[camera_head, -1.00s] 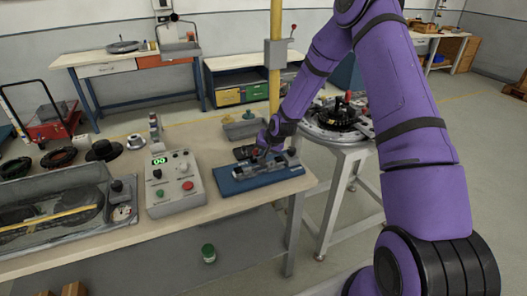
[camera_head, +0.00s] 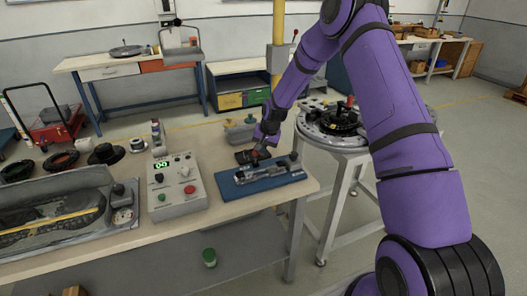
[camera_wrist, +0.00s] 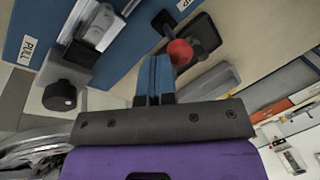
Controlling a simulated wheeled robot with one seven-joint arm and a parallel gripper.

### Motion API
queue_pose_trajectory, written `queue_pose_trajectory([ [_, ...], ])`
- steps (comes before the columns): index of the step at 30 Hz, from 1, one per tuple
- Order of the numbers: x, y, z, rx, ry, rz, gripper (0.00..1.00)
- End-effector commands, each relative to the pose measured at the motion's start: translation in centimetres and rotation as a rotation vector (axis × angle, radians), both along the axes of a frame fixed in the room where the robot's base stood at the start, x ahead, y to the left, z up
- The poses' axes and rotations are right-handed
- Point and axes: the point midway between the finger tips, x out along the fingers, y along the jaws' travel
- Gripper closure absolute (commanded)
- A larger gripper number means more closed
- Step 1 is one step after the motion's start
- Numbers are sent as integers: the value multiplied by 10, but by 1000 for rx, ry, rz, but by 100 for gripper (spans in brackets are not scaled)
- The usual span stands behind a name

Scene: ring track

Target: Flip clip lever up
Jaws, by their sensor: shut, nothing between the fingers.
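A lever with a red ball tip (camera_wrist: 180,51) stands on a dark base (camera_wrist: 199,36) in the wrist view. I take it for the clip lever. My gripper (camera_wrist: 155,68) has its blue fingers together and empty, just beside the red ball; I cannot tell whether they touch. In the head view my gripper (camera_head: 261,149) is at the back edge of the blue board (camera_head: 235,187), by the dark base. A metal fixture (camera_head: 268,171) lies along this board. In the wrist view the fixture shows a black knob (camera_wrist: 66,95) near a PULL label (camera_wrist: 28,49).
A grey control box (camera_head: 177,187) with a green display stands left of the board. A large grey tray (camera_head: 58,241) is further left. A round table (camera_head: 345,143) with a black ring stands behind right. A small grey bin (camera_head: 240,132) sits behind my gripper.

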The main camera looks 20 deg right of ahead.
Motion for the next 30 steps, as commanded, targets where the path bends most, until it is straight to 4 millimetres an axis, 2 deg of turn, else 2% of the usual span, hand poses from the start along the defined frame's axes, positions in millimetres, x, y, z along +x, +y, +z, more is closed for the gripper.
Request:
queue_pose_trajectory([
  [3,8,2,1,0,74,2,100],
  [8,16,1,1,0,79,1,100],
  [17,16,0,2,0,77,1,100],
  [30,16,0,17,0,78,0,100],
])
